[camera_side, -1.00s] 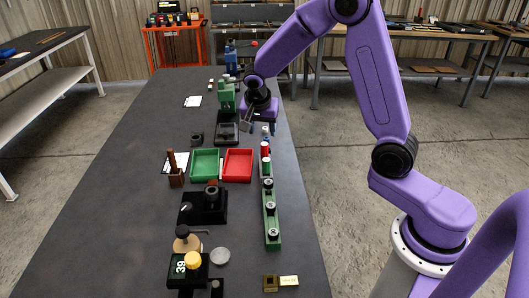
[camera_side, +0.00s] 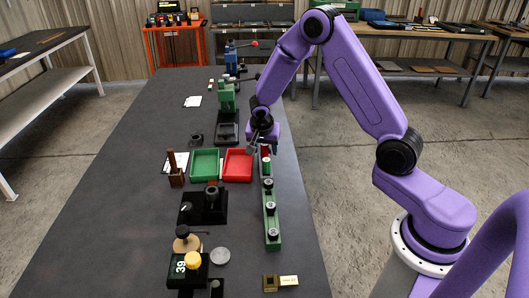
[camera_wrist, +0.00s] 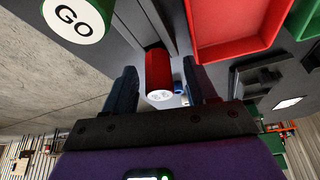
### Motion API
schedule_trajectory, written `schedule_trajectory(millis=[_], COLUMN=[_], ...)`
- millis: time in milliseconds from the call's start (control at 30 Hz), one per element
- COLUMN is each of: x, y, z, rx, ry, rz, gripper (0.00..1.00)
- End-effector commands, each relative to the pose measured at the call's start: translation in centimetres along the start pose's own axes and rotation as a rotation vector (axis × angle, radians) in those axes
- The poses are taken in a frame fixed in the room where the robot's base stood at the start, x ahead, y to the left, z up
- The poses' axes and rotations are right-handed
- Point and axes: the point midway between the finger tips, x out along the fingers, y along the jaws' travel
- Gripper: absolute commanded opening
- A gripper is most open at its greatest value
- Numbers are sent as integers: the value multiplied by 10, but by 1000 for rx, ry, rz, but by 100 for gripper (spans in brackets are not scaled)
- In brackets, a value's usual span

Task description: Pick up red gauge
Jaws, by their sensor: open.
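The red gauge (camera_wrist: 159,68) is a red cylinder with a white end face, seen in the wrist view between my two fingers. My gripper (camera_wrist: 161,88) is open, with one finger on either side of the gauge and a gap visible on both sides. In the side view my gripper (camera_side: 262,146) is over the far part of the green gauge rack (camera_side: 272,240), and largely hides the red gauge there. A green gauge with a white end marked GO (camera_wrist: 75,20) shows at the upper left of the wrist view.
A red tray (camera_side: 238,178) and a green tray (camera_side: 205,176) lie left of the rack. Several gauges stand along the rack toward the near end. A green press (camera_side: 227,98) stands farther back. The left part of the table is clear.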

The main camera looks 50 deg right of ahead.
Motion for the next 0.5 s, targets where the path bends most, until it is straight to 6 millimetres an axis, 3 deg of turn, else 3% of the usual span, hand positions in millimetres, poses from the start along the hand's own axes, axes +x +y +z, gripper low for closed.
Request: schedule_trajectory(millis=[200,367,400,500], x=[0,0,0,0], y=[0,0,0,0], z=[0,0,0,0], rx=[0,-1,-1,0], ry=[0,0,0,0], rz=[-1,-1,-1,-1], gripper=[57,4,0,0])
